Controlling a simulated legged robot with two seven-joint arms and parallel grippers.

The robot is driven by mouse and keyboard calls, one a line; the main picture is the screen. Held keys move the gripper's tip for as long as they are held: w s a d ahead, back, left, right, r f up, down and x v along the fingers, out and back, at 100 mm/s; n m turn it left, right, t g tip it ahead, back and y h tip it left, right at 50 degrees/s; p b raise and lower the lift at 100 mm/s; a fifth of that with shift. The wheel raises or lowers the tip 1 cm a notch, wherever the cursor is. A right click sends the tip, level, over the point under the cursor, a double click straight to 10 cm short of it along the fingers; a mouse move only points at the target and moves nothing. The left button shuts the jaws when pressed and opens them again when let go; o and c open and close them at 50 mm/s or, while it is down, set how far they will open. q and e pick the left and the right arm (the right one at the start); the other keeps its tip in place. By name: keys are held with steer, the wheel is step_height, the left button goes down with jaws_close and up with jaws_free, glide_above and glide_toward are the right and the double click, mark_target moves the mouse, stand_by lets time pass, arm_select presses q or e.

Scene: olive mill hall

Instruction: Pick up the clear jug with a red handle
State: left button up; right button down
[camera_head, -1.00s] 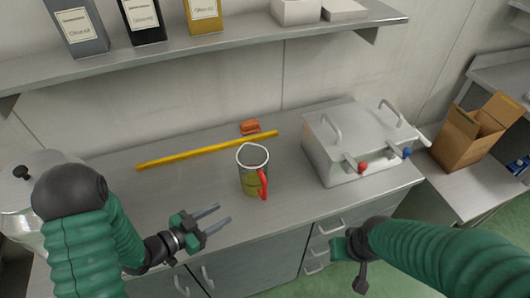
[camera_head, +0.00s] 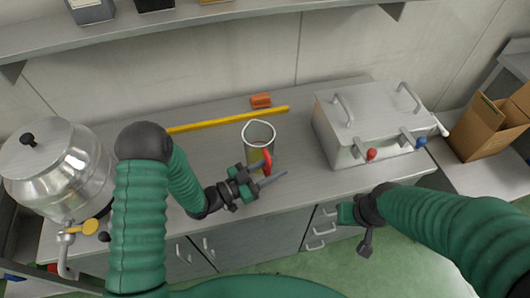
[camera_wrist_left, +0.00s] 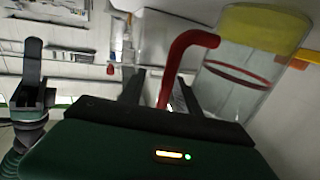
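The clear jug with a red handle (camera_head: 258,134) stands upright on the steel counter, its handle (camera_head: 267,160) facing the front right. My left gripper (camera_head: 276,172) is at the handle side of the jug, fingers spread. In the left wrist view the red handle (camera_wrist_left: 178,62) shows between the two open fingers (camera_wrist_left: 160,92), and the jug (camera_wrist_left: 236,75) with its yellow contents appears upside down at the right. I cannot tell whether a finger touches the handle. My right gripper (camera_head: 358,222) hangs in front of the counter, away from the jug; its opening is unclear.
A yellow bar (camera_head: 228,119) and an orange block (camera_head: 261,101) lie behind the jug. A steel box with lid handles (camera_head: 365,115) stands to the right, a steel vessel with a tap (camera_head: 62,172) at the left. A cardboard box (camera_head: 490,125) is far right. A shelf (camera_head: 190,30) runs above.

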arm_select(q)
steer(key=shift+w+d, duration=0.2)
steer(key=shift+w, duration=0.7)
steer(key=shift+d, duration=0.2)
steer(key=c, duration=0.3)
steer(key=shift+s+d, duration=0.1)
steer(key=shift+d, duration=0.35)
jaws_close()
steer(key=shift+a, duration=0.45)
arm_select(e)
steer(key=shift+a+r, duration=0.5)
steer(key=shift+a, duration=0.25)
arm_select(q)
steer(key=shift+d, duration=0.2)
arm_select(e)
steer(key=shift+d, duration=0.15)
